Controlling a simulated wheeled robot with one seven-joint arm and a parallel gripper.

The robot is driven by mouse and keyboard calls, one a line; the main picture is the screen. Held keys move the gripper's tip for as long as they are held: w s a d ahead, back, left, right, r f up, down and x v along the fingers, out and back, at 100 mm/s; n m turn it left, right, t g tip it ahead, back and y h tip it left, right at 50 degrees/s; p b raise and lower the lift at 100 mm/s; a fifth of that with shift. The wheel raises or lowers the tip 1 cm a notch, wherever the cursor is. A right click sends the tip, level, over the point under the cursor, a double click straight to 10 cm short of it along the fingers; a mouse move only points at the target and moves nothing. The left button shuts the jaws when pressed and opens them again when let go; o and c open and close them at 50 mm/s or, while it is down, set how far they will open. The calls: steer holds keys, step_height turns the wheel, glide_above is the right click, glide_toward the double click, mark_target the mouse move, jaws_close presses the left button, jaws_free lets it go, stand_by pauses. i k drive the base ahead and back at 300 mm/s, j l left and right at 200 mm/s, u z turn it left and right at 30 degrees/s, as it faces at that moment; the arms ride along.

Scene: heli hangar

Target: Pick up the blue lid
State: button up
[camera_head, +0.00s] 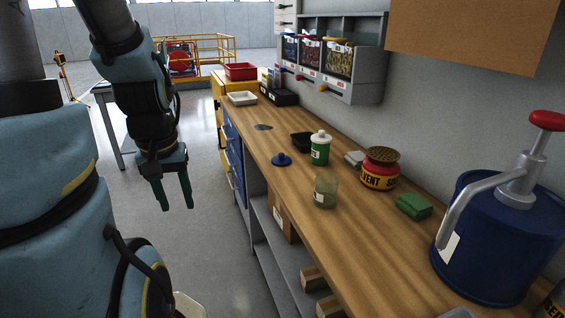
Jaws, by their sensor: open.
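The blue lid (282,159) lies on the wooden workbench (245,128) near its left edge. It is small and round with a knob on top. My gripper (176,207) hangs left of the bench over the floor, fingers pointing down. Its two fingers are apart with nothing between them. It is well clear of the lid, to the lid's left. Nothing hides the lid in this view.
A green jar with a white lid (320,149), a glass jar (326,191) and a black tray (302,142) stand near the blue lid. A red solvent can (380,168), a green block (414,206) and a blue pump drum (496,235) stand further right. The floor beside the bench is clear.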

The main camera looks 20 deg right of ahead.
mark_target(281, 160)
steer(key=i+j+z, duration=0.1)
steer(key=i, duration=0.4)
steer(key=i+j+z, duration=0.1)
steer(key=i+j, duration=0.2)
steer(key=i, duration=0.2)
